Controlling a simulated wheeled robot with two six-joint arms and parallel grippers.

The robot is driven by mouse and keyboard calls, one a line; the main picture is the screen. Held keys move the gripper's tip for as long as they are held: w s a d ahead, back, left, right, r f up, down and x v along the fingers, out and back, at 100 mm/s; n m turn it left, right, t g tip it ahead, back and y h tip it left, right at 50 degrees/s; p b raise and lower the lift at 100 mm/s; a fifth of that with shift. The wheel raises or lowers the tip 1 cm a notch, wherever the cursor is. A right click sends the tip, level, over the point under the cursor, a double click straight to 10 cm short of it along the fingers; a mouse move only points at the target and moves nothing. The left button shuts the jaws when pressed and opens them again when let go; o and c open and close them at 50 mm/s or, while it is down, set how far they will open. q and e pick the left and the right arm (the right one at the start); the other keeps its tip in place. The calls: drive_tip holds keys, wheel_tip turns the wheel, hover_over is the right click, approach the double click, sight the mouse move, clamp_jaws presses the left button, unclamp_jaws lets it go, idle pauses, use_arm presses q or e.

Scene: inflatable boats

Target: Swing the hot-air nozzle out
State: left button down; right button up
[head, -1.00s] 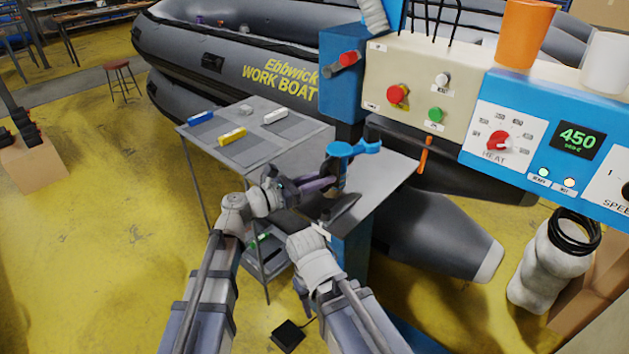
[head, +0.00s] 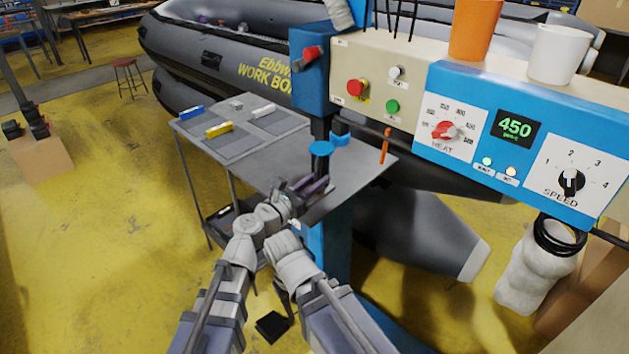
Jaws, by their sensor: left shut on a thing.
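The welding machine's control box (head: 520,140) fills the upper right. A blue part with a round top (head: 320,149), which I take for the hot-air nozzle's swinging piece, stands by the dark column above the grey machine plate (head: 365,178). My left gripper (head: 318,186) is just below it, over the plate, with its purple fingers closed. The gripped spot is hidden, and I cannot make out which bit of the piece is held. My right arm (head: 292,262) lies beside the left wrist, lower down; its fingers cannot be made out.
An orange handle (head: 385,146) sticks up right of the blue part. A grey side table (head: 270,152) with blue, yellow and white blocks stands left. The grey inflatable boat (head: 230,65) is behind. Orange (head: 475,30) and white (head: 558,55) cups stand on the box.

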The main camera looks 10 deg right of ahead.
use_arm(q)
drive_tip(key=shift+w+r, duration=0.1)
drive_tip(key=shift+w, duration=0.1)
drive_tip(key=c, duration=0.8)
unclamp_jaws()
drive_tip(key=shift+o, duration=0.2)
drive_tip(key=shift+s, duration=0.1)
